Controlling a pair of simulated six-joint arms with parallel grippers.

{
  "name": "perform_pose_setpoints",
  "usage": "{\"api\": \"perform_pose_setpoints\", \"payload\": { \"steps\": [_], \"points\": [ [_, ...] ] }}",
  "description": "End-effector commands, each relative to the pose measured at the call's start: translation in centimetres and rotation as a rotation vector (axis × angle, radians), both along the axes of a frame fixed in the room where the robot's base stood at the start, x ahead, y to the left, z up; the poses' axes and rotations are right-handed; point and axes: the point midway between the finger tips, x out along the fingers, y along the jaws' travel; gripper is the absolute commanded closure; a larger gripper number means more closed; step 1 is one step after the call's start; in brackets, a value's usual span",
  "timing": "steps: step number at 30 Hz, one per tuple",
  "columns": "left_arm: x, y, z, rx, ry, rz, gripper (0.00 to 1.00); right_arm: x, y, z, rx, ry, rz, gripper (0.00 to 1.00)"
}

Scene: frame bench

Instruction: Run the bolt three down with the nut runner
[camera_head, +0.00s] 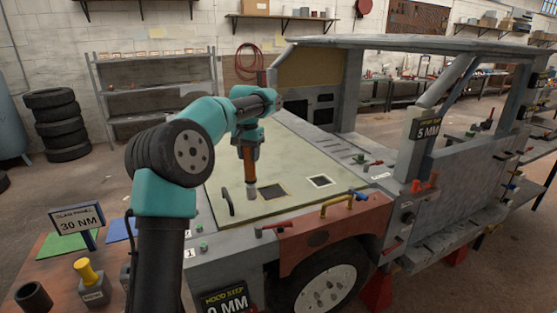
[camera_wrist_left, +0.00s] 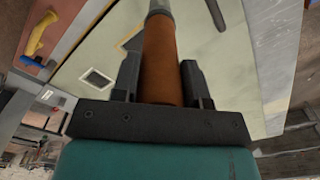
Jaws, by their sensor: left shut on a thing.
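My left gripper (camera_head: 248,137) is shut on the nut runner (camera_head: 249,165), an orange-brown cylinder with a grey end. It holds the tool nearly upright, grey end down, over the pale hood panel of the vehicle frame (camera_head: 275,205). I cannot tell whether the tip touches the panel. In the left wrist view the two dark fingers (camera_wrist_left: 159,85) sit on either side of the nut runner (camera_wrist_left: 160,58). A small green-topped fitting (camera_head: 203,246) is near a label 1 at the front edge. I cannot make out which bolt is three.
A black handle (camera_head: 228,201) rises from the panel's left. A 30 NM sign (camera_head: 78,219) and a yellow-topped piece (camera_head: 88,271) are at lower left. Roof posts rise at right.

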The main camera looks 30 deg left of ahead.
Motion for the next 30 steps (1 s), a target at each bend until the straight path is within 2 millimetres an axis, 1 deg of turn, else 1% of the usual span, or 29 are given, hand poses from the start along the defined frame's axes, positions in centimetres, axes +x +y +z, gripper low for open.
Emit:
{"api": "perform_pose_setpoints", "payload": {
  "steps": [1, 3, 11, 15, 18, 21, 24, 30],
  "points": [
    [-0.7, 1.6, 0.3, 0.001, -0.003, 0.021, 0.88, 0.0, 0.0, 0.0, 0.0, 0.0, 0.0, 0.57],
    [-1.5, 3.4, 0.5, 0.001, -0.003, 0.043, 0.88, 0.0, 0.0, 0.0, 0.0, 0.0, 0.0, 0.57],
    [-4.8, 9.8, 1.5, 0.001, -0.003, 0.126, 0.88, 0.0, 0.0, 0.0, 0.0, 0.0, 0.0, 0.57],
    [-7.0, 13.1, 2.0, 0.002, -0.003, 0.171, 0.88, 0.0, 0.0, 0.0, 0.0, 0.0, 0.0, 0.57],
    [-8.6, 15.2, 2.4, 0.002, -0.003, 0.202, 0.88, 0.0, 0.0, 0.0, 0.0, 0.0, 0.0, 0.57],
    [-9.8, 16.8, 2.7, 0.002, -0.003, 0.224, 0.88, 0.0, 0.0, 0.0, 0.0, 0.0, 0.0, 0.57],
    [-10.5, 17.6, 2.9, 0.001, -0.003, 0.236, 0.88, 0.0, 0.0, 0.0, 0.0, 0.0, 0.0, 0.57],
    [-10.8, 17.9, 3.0, 0.002, -0.002, 0.24, 0.88, 0.0, 0.0, 0.0, 0.0, 0.0, 0.0, 0.57]
  ]
}}
